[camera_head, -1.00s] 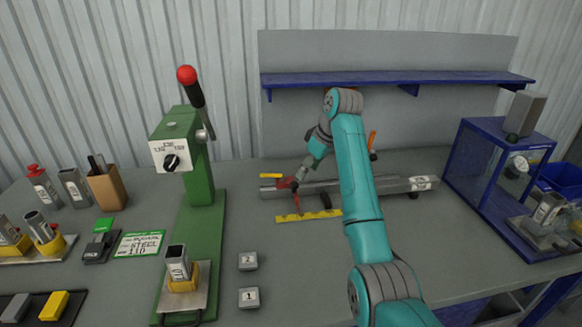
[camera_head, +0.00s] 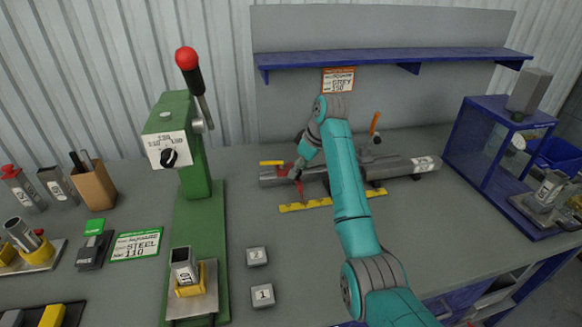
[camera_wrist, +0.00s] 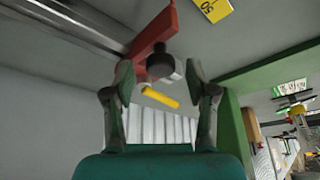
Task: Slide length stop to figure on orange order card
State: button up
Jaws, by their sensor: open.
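The red length stop (camera_head: 297,174) sits near the left end of the grey rail, above the yellow scale (camera_head: 330,201). My gripper (camera_head: 300,168) is at the stop. In the wrist view my gripper (camera_wrist: 160,82) is open, its fingers either side of the stop's dark knob with a pale end (camera_wrist: 162,64). The red stop (camera_wrist: 153,30) lies just beyond; contact cannot be told.
A green press (camera_head: 188,150) with a red-knobbed lever stands left of the rail. Numbered grey blocks (camera_head: 257,257) lie in front. A blue frame (camera_head: 490,150) stands at the right. A green card (camera_head: 136,246) lies at the left.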

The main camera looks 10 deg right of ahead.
jog(key=shift+w+a+f, duration=0.1)
jog(key=shift+f, duration=0.2)
grip_shut()
jog(key=shift+w, duration=0.1)
